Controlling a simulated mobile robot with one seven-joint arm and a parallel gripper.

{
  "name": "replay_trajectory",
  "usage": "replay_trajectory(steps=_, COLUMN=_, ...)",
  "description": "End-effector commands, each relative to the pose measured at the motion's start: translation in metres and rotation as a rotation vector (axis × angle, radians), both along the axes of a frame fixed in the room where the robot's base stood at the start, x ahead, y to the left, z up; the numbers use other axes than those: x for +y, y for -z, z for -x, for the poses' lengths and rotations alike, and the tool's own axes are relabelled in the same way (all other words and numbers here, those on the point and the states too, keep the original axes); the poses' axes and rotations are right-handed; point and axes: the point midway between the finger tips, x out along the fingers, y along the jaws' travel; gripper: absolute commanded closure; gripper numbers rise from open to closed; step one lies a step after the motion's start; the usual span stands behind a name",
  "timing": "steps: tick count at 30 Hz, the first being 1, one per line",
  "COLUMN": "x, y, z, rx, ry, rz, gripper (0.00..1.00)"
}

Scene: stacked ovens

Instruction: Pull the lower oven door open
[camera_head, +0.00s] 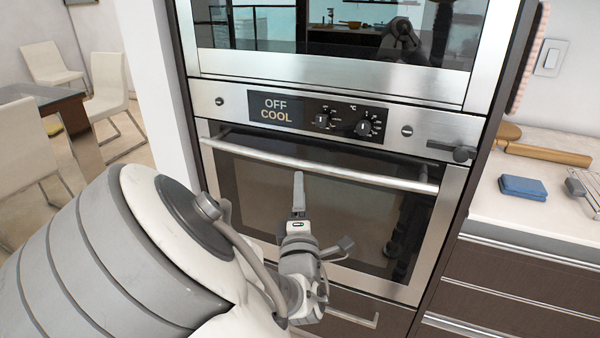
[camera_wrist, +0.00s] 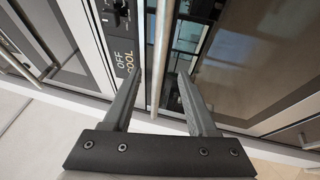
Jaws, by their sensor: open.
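The lower oven door (camera_head: 300,215) is closed, with dark glass in a steel frame. Its long steel handle (camera_head: 330,172) runs across the top of the door; it also shows in the wrist view as an upright bar (camera_wrist: 162,50). My gripper (camera_head: 298,180) is in front of the door, near the middle of the handle. In the wrist view my gripper (camera_wrist: 160,78) is open, with one finger on each side of the bar. I see no contact, and cannot tell how deep the bar sits between the fingers. One finger is hidden in the head view.
A control panel (camera_head: 430,125) with an OFF COOL display and knobs is above the door. An upper oven (camera_head: 340,75) sits above that. A drawer is below. The counter at right (camera_head: 560,215) holds a blue sponge (camera_head: 523,187) and a wooden item (camera_head: 545,152). Chairs and a table stand at left.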

Motion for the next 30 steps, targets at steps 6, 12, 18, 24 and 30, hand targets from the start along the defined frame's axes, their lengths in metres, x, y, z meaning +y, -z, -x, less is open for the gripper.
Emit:
replay_trajectory(steps=6, x=0.002, y=-0.008, z=-0.048, rx=-0.003, ry=0.002, rz=0.001, gripper=0.42)
replay_trajectory(steps=12, x=0.003, y=-0.014, z=-0.077, rx=-0.002, ry=0.001, rz=0.001, gripper=0.42)
replay_trajectory(steps=18, x=0.004, y=-0.017, z=-0.090, rx=-0.001, ry=0.001, rz=0.001, gripper=0.42)
replay_trajectory(steps=24, x=0.004, y=-0.018, z=-0.091, rx=0.000, ry=0.000, rz=0.001, gripper=0.42)
replay_trajectory(steps=30, x=0.005, y=-0.018, z=-0.091, rx=0.000, ry=0.000, rz=0.001, gripper=0.62)
